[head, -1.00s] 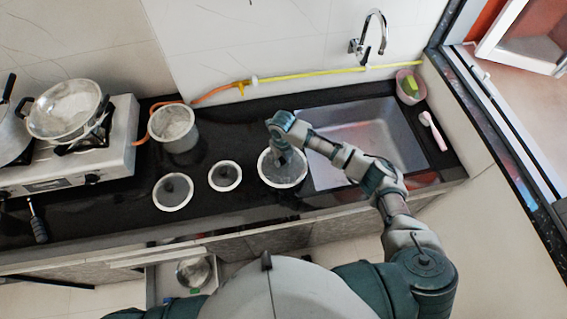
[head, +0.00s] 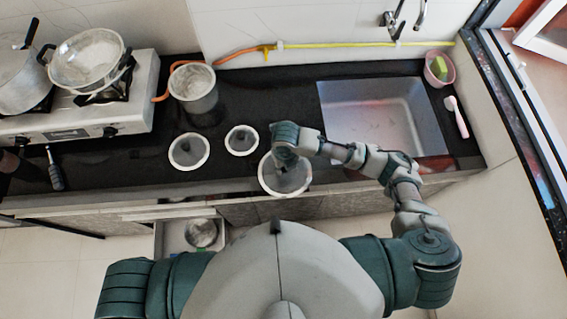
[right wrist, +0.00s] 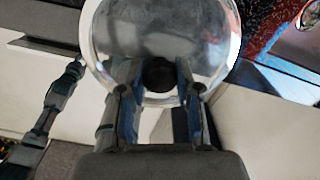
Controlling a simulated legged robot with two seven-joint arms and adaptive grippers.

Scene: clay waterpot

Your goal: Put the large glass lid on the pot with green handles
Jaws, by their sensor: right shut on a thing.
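The large glass lid (head: 285,176) is round, with a pale rim and a dark knob. My right gripper (head: 285,160) is shut on its knob and holds it near the counter's front edge. The right wrist view shows the fingers (right wrist: 157,80) on both sides of the black knob, with the clear lid (right wrist: 185,30) beyond. A metal pot (head: 201,232) stands in an open drawer below the counter.
Two smaller glass lids (head: 189,151) (head: 242,140) lie on the black counter (head: 105,172), with a tall metal pot (head: 194,92) behind. The sink (head: 385,115) is at the right. The stove (head: 85,120) with pans is at the left. The drawer (head: 168,238) juts out.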

